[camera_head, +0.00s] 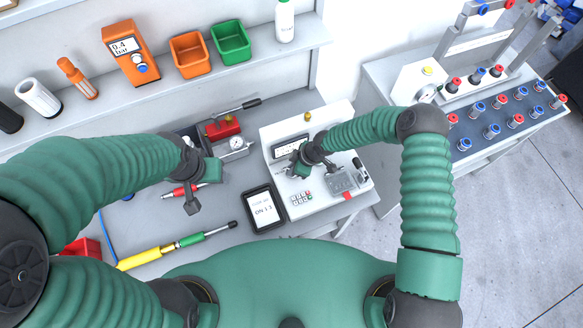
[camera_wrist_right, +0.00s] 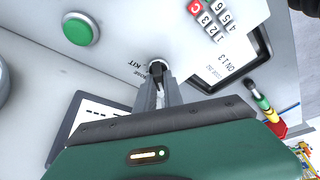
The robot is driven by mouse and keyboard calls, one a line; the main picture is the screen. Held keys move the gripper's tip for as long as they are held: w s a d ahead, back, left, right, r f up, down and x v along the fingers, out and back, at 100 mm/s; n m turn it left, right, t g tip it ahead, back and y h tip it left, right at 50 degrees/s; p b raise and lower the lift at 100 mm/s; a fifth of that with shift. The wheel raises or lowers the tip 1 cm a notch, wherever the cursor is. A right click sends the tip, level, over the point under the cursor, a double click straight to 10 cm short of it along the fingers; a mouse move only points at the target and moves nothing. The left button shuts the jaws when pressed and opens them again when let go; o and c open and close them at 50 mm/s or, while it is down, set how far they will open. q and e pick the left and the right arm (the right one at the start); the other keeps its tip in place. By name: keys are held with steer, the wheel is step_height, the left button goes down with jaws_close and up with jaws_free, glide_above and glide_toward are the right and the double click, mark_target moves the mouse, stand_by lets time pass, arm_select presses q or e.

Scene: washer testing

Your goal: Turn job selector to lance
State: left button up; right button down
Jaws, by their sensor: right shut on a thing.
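The white machine (camera_head: 285,133) stands at the right end of the bench, with a display, a keypad and a dark selector knob on its panel. My right gripper (camera_head: 293,171) is down at this panel. In the right wrist view the right gripper (camera_wrist_right: 158,88) is shut on the dark selector knob (camera_wrist_right: 157,68), one finger on each side. Partly covered lettering lies around the knob; "KIT" is readable, "LANCE" is not. The knob is hidden by my gripper in the head view. My left gripper (camera_head: 192,205) hangs above the bench, apart from the machine; its finger opening is unclear.
A tablet reading "ON 13" (camera_head: 263,208) lies left of the machine. A green button (camera_wrist_right: 80,29) and keypad (camera_wrist_right: 213,18) are near the knob. A yellow-green lance-like tool (camera_head: 140,258) lies at the front. A side table with connectors (camera_head: 500,108) stands right.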

steer(key=m+t+b, duration=0.1)
steer(key=m, duration=0.2)
steer(key=shift+w+d, duration=0.1)
steer(key=shift+w, duration=0.05)
steer(key=shift+m+t+h+b, duration=0.65)
steer(key=shift+m+b, duration=0.55)
steer(key=shift+m, duration=0.5)
steer(key=c, duration=1.5)
jaws_free()
steer(key=shift+s, duration=0.25)
steer(key=shift+o, duration=0.2)
steer(key=shift+d, duration=0.1)
